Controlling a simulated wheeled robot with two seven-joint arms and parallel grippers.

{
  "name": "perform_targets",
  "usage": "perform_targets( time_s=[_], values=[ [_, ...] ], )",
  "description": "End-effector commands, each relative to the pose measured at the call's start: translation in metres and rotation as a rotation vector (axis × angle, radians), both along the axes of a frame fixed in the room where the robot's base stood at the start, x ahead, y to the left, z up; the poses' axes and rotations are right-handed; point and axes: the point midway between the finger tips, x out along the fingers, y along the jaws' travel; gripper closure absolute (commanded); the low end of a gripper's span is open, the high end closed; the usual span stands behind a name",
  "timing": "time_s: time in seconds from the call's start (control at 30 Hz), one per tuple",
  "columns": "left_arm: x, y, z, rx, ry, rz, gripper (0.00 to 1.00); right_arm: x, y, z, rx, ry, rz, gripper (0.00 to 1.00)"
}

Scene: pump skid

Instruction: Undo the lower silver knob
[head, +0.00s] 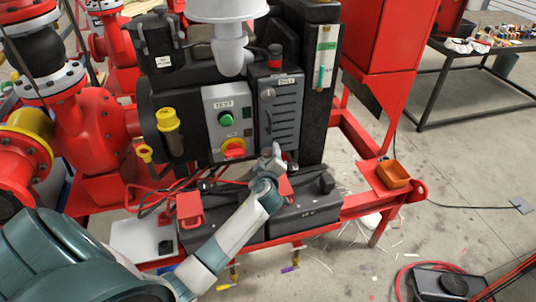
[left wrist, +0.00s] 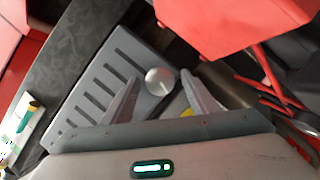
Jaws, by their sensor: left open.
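The grey louvred cover (head: 285,118) is on the front of the black housing, and it also shows tilted in the left wrist view (left wrist: 92,85). A round silver knob (left wrist: 159,81) sits at the cover's edge in the left wrist view, between the fingertips of my left gripper (left wrist: 166,88). The fingers are apart on either side of it, and I see no clear contact. In the head view my left gripper (head: 274,158) is at the cover's lower edge and hides the lower knob. Another knob (head: 268,94) shows near the cover's upper left. My right gripper is out of view.
A grey box with a green button (head: 226,119) and a red-yellow switch (head: 233,148) is just left of the cover. Black batteries (head: 305,205) with red cables lie below.

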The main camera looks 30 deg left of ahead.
Motion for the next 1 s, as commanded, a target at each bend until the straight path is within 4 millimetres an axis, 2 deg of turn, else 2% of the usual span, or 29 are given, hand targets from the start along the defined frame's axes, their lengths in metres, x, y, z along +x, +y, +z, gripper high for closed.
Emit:
perform_targets(
  time_s=[0.33,0.37,0.5,0.53,1.0],
  values=[
    [0.0017,0.0012,-0.0011,0.0,0.001,0.001,0.47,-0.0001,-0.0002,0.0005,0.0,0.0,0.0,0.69],
    [0.0017,0.0012,-0.0011,0.0,0.001,0.001,0.51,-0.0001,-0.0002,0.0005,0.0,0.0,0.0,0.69],
    [0.0016,0.0012,-0.0011,0.0,0.001,0.001,0.85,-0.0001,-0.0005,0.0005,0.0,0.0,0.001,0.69],
    [0.0016,0.0012,-0.0011,0.0,0.001,0.001,0.88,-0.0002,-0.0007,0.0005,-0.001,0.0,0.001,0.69],
    [0.0017,0.0004,-0.0021,0.027,0.037,0.002,0.88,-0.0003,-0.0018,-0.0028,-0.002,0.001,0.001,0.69]
  ],
)
